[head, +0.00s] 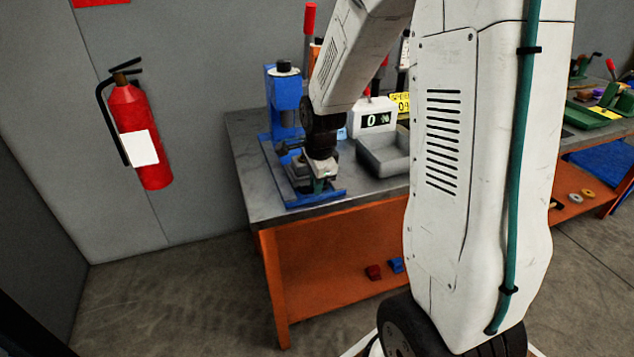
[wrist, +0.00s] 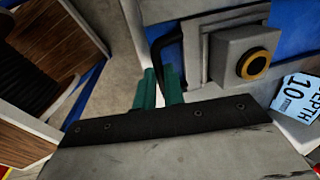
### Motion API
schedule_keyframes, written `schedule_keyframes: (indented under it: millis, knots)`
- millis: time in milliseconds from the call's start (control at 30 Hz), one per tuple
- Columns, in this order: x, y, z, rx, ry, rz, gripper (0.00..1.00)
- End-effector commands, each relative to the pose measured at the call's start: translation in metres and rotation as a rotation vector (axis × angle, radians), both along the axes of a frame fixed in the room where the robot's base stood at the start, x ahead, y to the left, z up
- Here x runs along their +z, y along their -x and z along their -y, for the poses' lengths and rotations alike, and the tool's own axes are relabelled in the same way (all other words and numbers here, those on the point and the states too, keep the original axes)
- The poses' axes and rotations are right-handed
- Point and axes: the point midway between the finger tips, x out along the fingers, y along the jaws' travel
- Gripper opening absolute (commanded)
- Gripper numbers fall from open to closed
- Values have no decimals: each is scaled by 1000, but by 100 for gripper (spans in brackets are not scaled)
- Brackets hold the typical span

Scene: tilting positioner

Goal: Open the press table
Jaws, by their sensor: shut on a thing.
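In the wrist view, a grey block (wrist: 228,55) with a yellow-ringed black round opening sits on the blue part. A black curved handle (wrist: 165,40) sticks out beside it. My gripper's green fingers (wrist: 158,90) are together at the lower end of this handle, shut on it. The exact grip is partly hidden by the fingers.
A grey tray (head: 382,156) and a white digital display (head: 374,119) are right of the press on the workbench (head: 248,190). A red fire extinguisher (head: 139,135) hangs on the left wall. A pale blue depth label (wrist: 297,97) shows in the wrist view. My arm hides the bench's middle.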

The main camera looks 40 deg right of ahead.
Motion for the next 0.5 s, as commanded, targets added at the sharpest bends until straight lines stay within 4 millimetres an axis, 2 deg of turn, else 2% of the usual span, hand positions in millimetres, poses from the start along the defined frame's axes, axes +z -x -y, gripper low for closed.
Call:
schedule_keyframes:
  millis: [33, 67, 100, 133, 367, 500]
  knots:
    - [1, -1, 1, 0, 1, 2, 0]
    - [1, -1, 1, 0, 1, 2, 19]
    - [1, -1, 1, 0, 1, 2, 30]
    - [1, -1, 1, 0, 1, 2, 32]
    - [0, 0, 1, 0, 0, 1, 32]
    - [9, 1, 1, -1, 1, 3, 32]
